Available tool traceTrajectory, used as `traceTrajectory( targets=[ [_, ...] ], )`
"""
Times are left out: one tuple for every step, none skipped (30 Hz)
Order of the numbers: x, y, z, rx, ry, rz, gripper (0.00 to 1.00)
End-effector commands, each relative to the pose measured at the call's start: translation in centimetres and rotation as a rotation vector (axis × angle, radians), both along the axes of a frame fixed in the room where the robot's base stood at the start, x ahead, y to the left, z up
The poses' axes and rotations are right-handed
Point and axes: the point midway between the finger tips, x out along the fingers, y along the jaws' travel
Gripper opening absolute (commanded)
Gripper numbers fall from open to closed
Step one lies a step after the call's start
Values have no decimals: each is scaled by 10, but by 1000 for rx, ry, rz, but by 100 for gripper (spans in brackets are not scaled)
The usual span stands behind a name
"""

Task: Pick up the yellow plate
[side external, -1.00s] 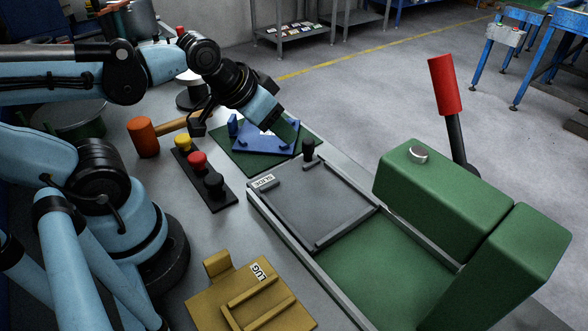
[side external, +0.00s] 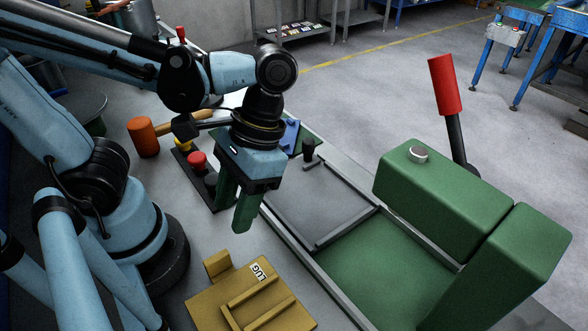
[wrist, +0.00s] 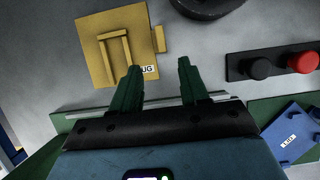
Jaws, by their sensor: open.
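The yellow plate (side external: 240,299) lies flat on the grey table at the bottom of the side view. It has raised bars, an upright tab at its far left corner and a white label reading "LUG". In the wrist view the yellow plate (wrist: 97,55) is at upper left, beyond the fingertips. My gripper (side external: 236,215) points down above the table, on the far side of the plate and higher than it. Its green fingers also show in the wrist view (wrist: 161,72), spread apart with nothing between them.
A green press-like machine (side external: 440,200) with a red-handled lever (side external: 445,85) stands at right, with a grey sliding plate (side external: 320,205) beside my gripper. A black button box (wrist: 275,64), a blue plate (wrist: 290,142) and an orange-headed hammer (side external: 143,137) are near.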

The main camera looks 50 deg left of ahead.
Motion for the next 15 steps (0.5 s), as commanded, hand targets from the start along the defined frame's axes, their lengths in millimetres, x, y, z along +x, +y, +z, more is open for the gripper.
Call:
traceTrajectory(
  targets=[
    [-3,0,-6,0,-1,-1,45],
    [-4,0,-10,0,-1,-1,45],
    [-7,0,-15,-1,-2,-1,45],
    [-8,0,-19,-2,-2,-1,45],
    [-9,0,-23,-2,-2,-1,45],
    [-11,0,-27,-2,-2,-1,45],
    [-13,0,-31,-2,-3,-1,45],
    [-14,0,-34,-2,-3,-1,45],
    [-16,0,-38,-2,-3,-1,45],
    [-17,0,-41,-2,-3,-1,45],
    [-18,0,-44,-1,-3,-1,45],
    [-19,0,-47,-2,-3,0,45],
    [-20,0,-48,-2,-3,0,45],
    [-21,0,-50,-2,-3,0,45],
    [-22,0,-52,-2,-4,0,45]
  ],
)
